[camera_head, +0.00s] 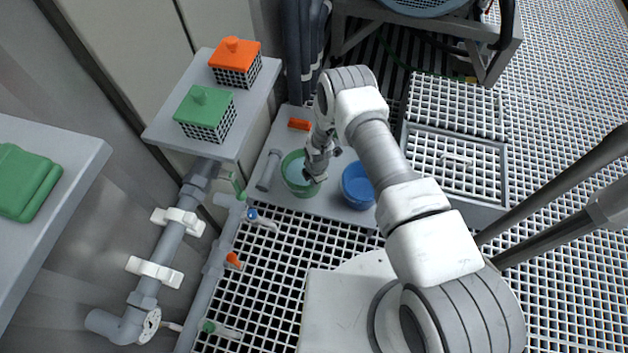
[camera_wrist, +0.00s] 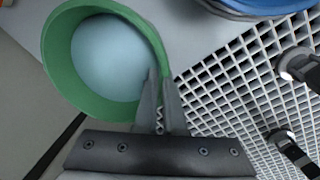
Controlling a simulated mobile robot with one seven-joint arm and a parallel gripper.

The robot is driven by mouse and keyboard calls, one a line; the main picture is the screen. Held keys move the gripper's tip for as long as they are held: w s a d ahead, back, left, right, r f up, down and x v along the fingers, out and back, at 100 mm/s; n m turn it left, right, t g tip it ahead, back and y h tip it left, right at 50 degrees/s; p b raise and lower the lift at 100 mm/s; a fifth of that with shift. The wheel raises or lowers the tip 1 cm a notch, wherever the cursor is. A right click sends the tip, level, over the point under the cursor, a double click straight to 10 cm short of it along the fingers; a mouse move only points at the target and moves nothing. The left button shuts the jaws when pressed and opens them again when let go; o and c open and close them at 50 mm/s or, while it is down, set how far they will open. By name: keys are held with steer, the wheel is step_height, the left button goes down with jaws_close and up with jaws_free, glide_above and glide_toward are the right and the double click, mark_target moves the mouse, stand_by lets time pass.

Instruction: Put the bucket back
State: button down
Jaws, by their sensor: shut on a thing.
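A green bucket (camera_head: 301,191) stands on a low grey platform, with pale blue contents inside. In the wrist view the green bucket (camera_wrist: 62,62) is at upper left, seen from above. My gripper (camera_head: 316,178) is at the bucket's right side; in the wrist view my gripper (camera_wrist: 160,88) has its narrow fingers shut on the bucket's rim. A blue bucket (camera_head: 357,186) stands just right of it, and the blue bucket's edge (camera_wrist: 262,8) shows at the top of the wrist view.
The grey platform (camera_head: 328,206) also holds a grey cylinder (camera_head: 268,170) and an orange piece (camera_head: 299,124). A shelf (camera_head: 160,128) with green-lidded (camera_head: 205,104) and orange-lidded (camera_head: 235,54) baskets stands left. Pipes with valves (camera_head: 152,320) run along the left. Open grating (camera_head: 270,280) lies in front.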

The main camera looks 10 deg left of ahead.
steer(key=shift+w, duration=0.1)
steer(key=c, duration=1.3)
jaws_free()
steer(key=shift+f, duration=0.1)
steer(key=o, duration=0.3)
step_height(320, 180, up, 12)
steer(key=s+p, duration=0.1)
steer(key=p, duration=0.3)
steer(key=shift+d+p, duration=0.35)
